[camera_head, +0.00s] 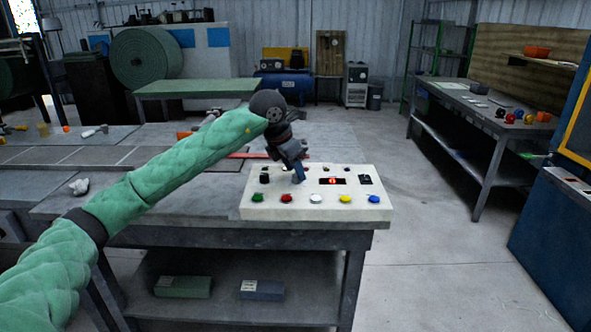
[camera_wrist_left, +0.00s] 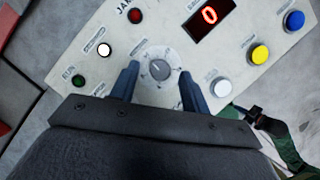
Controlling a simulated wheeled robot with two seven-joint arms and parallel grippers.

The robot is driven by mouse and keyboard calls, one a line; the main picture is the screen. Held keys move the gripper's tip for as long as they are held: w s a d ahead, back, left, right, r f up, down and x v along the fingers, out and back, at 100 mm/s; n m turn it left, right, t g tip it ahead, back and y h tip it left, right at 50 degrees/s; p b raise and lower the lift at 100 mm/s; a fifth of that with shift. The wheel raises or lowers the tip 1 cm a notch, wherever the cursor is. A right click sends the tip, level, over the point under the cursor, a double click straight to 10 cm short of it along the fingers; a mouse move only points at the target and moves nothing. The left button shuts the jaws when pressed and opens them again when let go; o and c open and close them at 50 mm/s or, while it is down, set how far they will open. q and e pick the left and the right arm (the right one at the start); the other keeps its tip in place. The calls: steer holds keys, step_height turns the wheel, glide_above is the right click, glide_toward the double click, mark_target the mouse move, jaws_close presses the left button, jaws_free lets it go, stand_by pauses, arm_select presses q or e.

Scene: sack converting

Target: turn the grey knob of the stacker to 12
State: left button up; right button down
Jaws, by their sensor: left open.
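The grey knob (camera_wrist_left: 159,69) sits on a pale round dial on the stacker's cream control panel (camera_head: 266,212). In the left wrist view the knob lies between the two blue-grey fingers of my left gripper (camera_wrist_left: 161,82), with a gap on each side. The gripper is open and points down at the panel. In the head view my left gripper (camera_head: 298,174) is over the middle of the panel and hides the knob. The dial's markings are too small to read. A red display (camera_wrist_left: 210,15) shows 0. My right gripper is not in view.
The panel's front row has green (camera_head: 257,197), red (camera_head: 286,198), white (camera_head: 315,199), yellow (camera_head: 345,199) and blue (camera_head: 374,199) buttons. Small lamps sit near the dial. The panel stands on a grey table (camera_head: 200,192). A workbench (camera_head: 466,98) stands at the right, with clear floor between.

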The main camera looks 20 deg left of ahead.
arm_select(q)
steer(key=shift+w+d+f, duration=0.15)
steer(key=shift+w+f, duration=0.05)
steer(key=shift+f, duration=0.5)
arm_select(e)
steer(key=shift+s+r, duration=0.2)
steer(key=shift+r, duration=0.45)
arm_select(q)
steer(key=shift+c, duration=0.5)
